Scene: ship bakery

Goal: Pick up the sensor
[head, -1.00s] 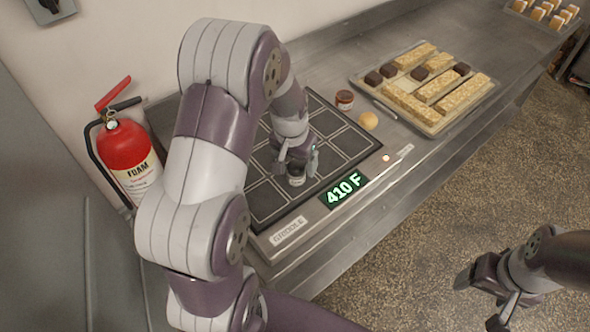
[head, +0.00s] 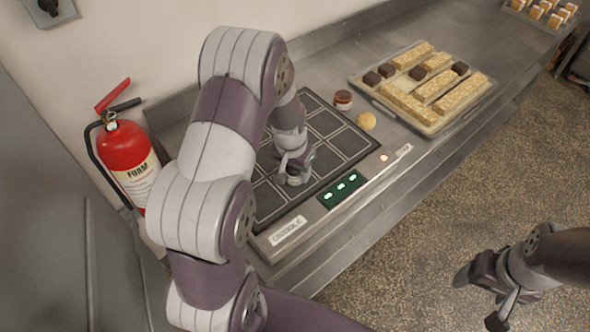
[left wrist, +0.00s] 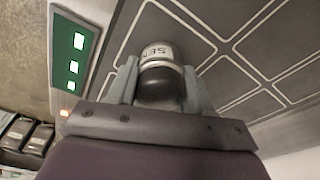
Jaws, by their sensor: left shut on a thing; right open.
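The sensor (left wrist: 158,62) is a small dark, rounded piece with a light band lettered "SEN…", seen in the left wrist view. My left gripper (left wrist: 158,80) is shut on it, one finger on each side. In the head view my left gripper (head: 294,176) is low over the front part of the griddle (head: 333,147), and the sensor is mostly hidden there. I cannot tell whether the sensor touches the griddle. My right gripper (head: 489,291) is open and empty over the floor at the lower right.
The griddle's green display (head: 342,189) shows dashes. A tray (head: 437,127) of bars and dark cubes lies further right. A red fire extinguisher (head: 122,148) stands at left.

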